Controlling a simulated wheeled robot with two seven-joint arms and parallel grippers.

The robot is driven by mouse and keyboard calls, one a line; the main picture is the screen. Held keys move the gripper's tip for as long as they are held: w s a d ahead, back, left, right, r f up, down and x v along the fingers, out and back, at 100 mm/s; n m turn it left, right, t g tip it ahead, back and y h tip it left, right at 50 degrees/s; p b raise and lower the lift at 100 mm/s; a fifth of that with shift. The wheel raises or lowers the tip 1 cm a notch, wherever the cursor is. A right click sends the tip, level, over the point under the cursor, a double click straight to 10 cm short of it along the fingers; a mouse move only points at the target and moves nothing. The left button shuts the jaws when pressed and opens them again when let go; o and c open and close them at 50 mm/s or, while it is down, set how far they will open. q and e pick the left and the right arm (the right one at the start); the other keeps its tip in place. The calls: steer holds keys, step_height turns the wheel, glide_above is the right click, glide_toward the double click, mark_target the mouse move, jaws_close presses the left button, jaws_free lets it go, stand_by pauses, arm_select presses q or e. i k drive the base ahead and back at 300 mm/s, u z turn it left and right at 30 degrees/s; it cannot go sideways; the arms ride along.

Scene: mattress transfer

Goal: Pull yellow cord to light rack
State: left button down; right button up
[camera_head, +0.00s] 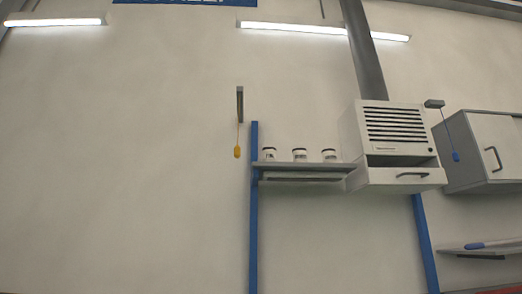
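A yellow cord (238,136) hangs straight down from a small dark bracket (240,104) on the wall, near the middle of the head view. A yellow-orange pull knob (237,153) is at its lower end, just left of a blue upright. The rack shows as blue uprights (254,215) with a grey shelf (300,168) between them. Neither of my grippers is in view, and nothing is touching the cord.
Several small jars (299,155) stand on the shelf. A white vented unit (390,145) is right of them. A blue pull knob (456,156) hangs before a grey cabinet (485,150). A lower shelf (490,244) holds a blue object. The wall at left is bare.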

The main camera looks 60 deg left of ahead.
mark_target(237, 149)
steer(key=u, duration=0.35)
steer(key=i, duration=0.85)
steer(key=u, duration=0.7)
steer(key=i, duration=0.35)
steer(key=u, duration=0.35)
